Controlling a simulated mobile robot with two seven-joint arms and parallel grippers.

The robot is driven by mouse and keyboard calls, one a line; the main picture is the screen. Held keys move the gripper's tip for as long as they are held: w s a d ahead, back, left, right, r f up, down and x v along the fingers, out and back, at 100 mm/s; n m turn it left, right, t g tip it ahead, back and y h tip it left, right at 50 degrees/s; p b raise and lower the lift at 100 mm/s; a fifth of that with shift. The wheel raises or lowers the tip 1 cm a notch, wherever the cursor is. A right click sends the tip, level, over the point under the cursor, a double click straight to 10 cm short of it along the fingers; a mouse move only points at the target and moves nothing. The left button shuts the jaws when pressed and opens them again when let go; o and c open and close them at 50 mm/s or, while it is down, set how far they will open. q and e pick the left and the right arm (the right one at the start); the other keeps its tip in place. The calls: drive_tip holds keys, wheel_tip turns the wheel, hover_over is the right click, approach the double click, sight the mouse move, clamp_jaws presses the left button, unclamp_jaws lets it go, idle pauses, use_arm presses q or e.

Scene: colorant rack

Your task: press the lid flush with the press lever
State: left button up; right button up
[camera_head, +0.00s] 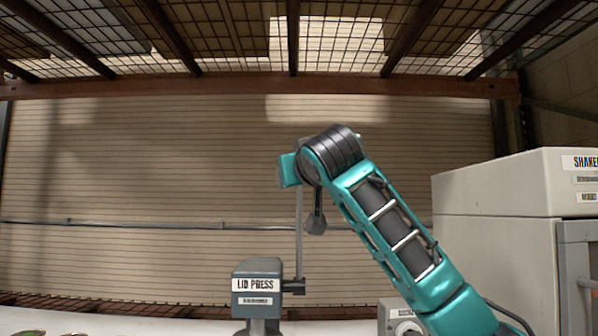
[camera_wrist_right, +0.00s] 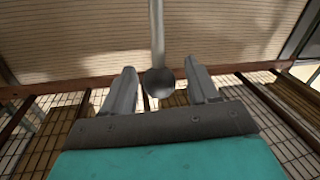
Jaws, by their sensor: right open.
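The lid press (camera_head: 257,284) is a grey labelled block on a post, low in the head view. Its press lever (camera_head: 299,235) is a thin metal rod rising upright from the press's right side. In the right wrist view the lever rod (camera_wrist_right: 157,30) ends in a dark round knob (camera_wrist_right: 160,82). My right gripper (camera_wrist_right: 160,66) is open, one finger on each side of the lever, with gaps showing at both sides. My left gripper is not in view.
A large pale shaker cabinet (camera_head: 495,187) stands at the right. A smaller grey device (camera_head: 399,316) is partly behind my right arm. A brown beam (camera_head: 250,86) and wire mesh shelf are overhead. Round items (camera_head: 72,334) show at the bottom left edge.

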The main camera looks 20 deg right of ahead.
drive_tip(key=shift+c, duration=0.4)
clamp_jaws()
idle(0.4)
